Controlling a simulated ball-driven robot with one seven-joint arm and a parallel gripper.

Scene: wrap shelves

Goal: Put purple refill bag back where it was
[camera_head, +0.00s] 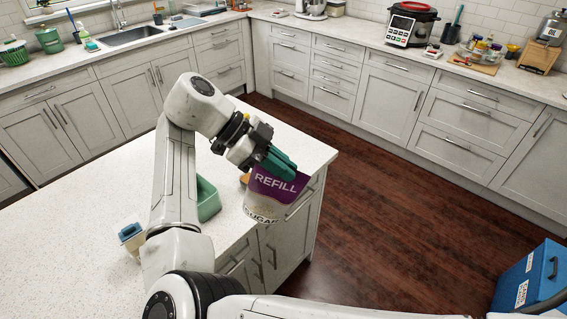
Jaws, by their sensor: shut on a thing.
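The purple refill bag (276,184) has a purple band marked "REFILL" and a pale lower part with partly readable "SUGAR" lettering. My gripper (277,165), with green fingers, is shut on its top edge. The bag hangs tilted slightly, over or just past the right edge of the white island counter. I cannot tell whether its bottom touches anything. My fingers hide part of its top.
A green container (207,200) stands on the island (90,215), partly behind my arm. A blue-topped item (131,237) sits left of my arm. A blue cooler (530,277) is at the lower right. Cluttered counters line the walls; the wooden floor (400,170) between is clear.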

